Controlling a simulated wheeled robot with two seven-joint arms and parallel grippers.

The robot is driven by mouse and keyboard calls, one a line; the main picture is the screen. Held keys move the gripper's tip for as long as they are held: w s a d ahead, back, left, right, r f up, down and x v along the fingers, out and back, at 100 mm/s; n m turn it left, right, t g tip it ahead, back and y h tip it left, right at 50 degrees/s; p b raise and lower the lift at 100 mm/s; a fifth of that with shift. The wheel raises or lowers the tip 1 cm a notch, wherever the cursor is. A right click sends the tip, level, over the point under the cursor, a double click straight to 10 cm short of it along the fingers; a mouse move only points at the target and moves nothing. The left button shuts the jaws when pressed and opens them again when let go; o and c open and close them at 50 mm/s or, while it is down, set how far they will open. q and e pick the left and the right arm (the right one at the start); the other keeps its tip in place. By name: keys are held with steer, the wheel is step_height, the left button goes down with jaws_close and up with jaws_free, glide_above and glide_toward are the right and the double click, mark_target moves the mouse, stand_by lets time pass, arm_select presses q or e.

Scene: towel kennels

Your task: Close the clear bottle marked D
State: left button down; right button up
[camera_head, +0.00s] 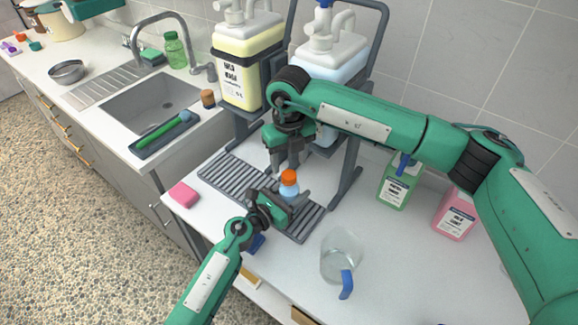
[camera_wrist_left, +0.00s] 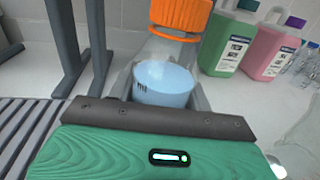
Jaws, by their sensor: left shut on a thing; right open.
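A clear bottle with pale blue liquid (camera_wrist_left: 163,84) and an orange cap (camera_wrist_left: 180,14) stands over the grey slatted drain mat; in the head view its cap (camera_head: 289,177) also shows. The cap is on or right at the neck; I cannot tell how tightly it sits. Dark marks show on the bottle, but I cannot read a letter. My left gripper (camera_head: 291,198) is shut on the bottle's body from the near side. My right gripper (camera_head: 287,160) is open and empty, just above and behind the cap, pointing down, apart from it as far as I can see.
A clear pitcher (camera_head: 338,250) stands at the front right. Green (camera_head: 393,190) and pink (camera_head: 455,215) jugs stand behind. A pink sponge (camera_head: 183,195) lies left.

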mark_target(289, 174)
steer(key=shift+r, duration=0.2)
steer(key=shift+c, duration=0.3)
steer(key=n, duration=0.3)
steer(key=r+n, duration=0.1)
steer(key=n, duration=0.2)
steer(key=shift+n, duration=0.3)
steer(key=n, duration=0.6)
steer(key=shift+r, duration=0.4)
steer(key=n, duration=0.6)
steer(key=shift+r, duration=0.4)
steer(key=n, duration=0.5)
steer(key=shift+r, duration=0.35)
steer(key=shift+f, duration=4.05)
